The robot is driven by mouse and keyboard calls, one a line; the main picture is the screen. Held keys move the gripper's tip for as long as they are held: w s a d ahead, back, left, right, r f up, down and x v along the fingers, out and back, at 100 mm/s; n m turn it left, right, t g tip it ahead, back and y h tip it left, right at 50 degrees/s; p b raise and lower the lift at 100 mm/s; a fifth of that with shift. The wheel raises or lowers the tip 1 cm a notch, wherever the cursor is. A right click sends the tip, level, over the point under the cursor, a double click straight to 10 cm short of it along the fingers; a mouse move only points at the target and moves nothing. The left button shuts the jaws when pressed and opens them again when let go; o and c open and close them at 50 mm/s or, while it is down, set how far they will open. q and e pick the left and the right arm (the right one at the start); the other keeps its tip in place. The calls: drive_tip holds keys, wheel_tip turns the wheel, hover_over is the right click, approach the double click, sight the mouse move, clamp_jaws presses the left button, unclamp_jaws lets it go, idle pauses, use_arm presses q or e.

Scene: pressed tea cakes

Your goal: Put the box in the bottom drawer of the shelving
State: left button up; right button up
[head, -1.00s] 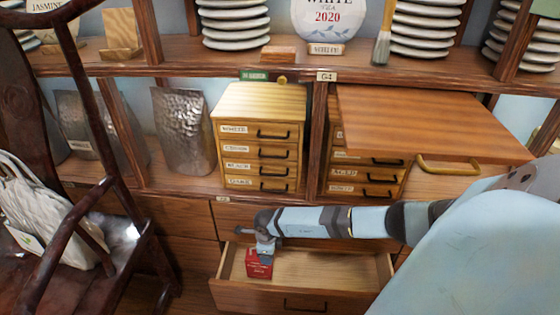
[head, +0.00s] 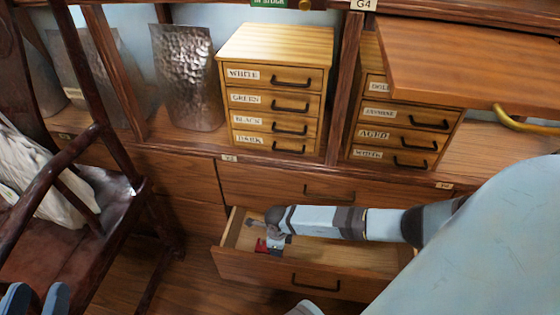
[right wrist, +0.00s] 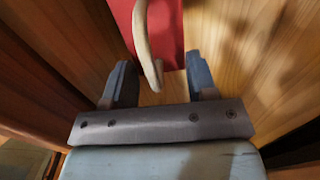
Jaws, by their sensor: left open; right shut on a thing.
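The red box (head: 262,247) is inside the open bottom drawer (head: 290,275), near its left end. My right gripper (head: 268,236) reaches into the drawer from the right and is shut on the box, partly covering it. In the right wrist view the red box (right wrist: 172,30) shows with a pale curved handle, and my right fingers (right wrist: 160,82) stand at its near end. I cannot tell whether the box touches the drawer floor. My left gripper (head: 35,300) is open and empty at the lower left, its two fingers apart.
A shut drawer (head: 310,188) is above the open one. Small labelled drawer cabinets (head: 275,90) stand on the shelf (head: 190,143). A wooden panel with a brass handle (head: 480,65) juts out at upper right. A dark chair (head: 90,220) with a white bag (head: 35,180) stands at left.

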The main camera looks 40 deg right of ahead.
drive_tip(key=shift+f, duration=0.15)
drive_tip(key=o, duration=1.2)
